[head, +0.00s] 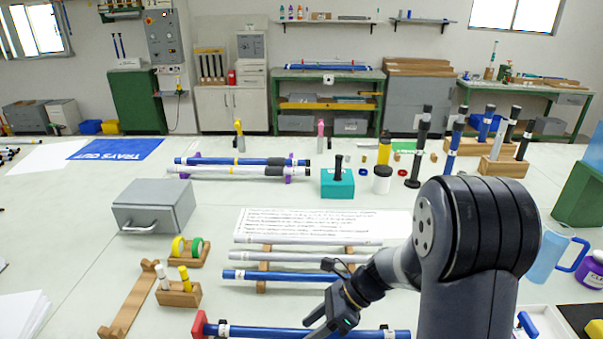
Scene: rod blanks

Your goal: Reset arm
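My arm (470,250) comes in from the bottom right and reaches left and down over the near part of the table. My gripper (308,328) is low at the bottom centre, its dark fingers pointing left and down. The fingers look spread apart, with nothing clearly held between them. They show in front of a blue rod (262,332), which lies level with its left end at a red end stop (199,325). Whether the fingers touch this rod is not clear. My arm hides part of the table to the right.
A blue rod (280,275) and pale rods (290,257) lie on wooden rails just behind my gripper. A grey box (153,205) and wooden holders (178,294) stand left. Upright rods (420,150), a blue jug (551,252) and a purple container (590,271) stand right.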

